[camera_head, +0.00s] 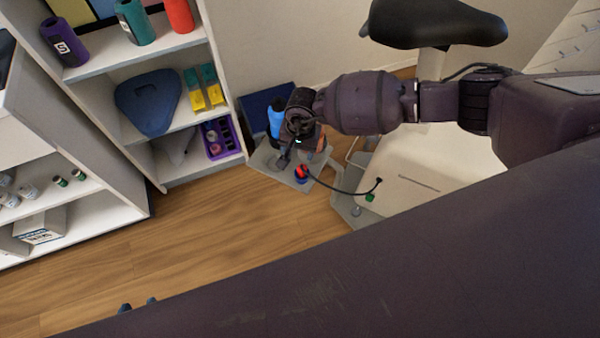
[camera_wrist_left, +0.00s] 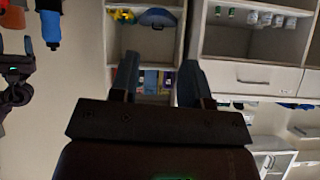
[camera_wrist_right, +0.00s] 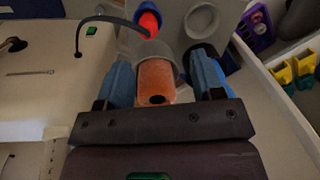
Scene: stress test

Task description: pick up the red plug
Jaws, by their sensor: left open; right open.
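The red plug (camera_head: 302,172) sits in a blue ring on the grey stand, with a black cable running to the white machine. In the right wrist view the red plug (camera_wrist_right: 149,24) is near the top, beyond the fingertips. My right gripper (camera_head: 300,150) is above the stand, apart from the plug. Its open blue fingers (camera_wrist_right: 163,62) straddle an orange cylinder (camera_wrist_right: 157,82) in a grey cup; I cannot tell whether they touch it. My left gripper (camera_head: 137,305) is low over the floor, its tips just showing. It is open and empty in the left wrist view (camera_wrist_left: 157,75).
A white machine (camera_head: 415,190) with a green-marked socket stands right of the grey stand (camera_head: 264,157). A blue bottle (camera_head: 276,115) is beside my right gripper. White shelves (camera_head: 190,52) with bottles and a purple bin (camera_head: 220,137) stand left. The wooden floor (camera_head: 210,235) between is clear.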

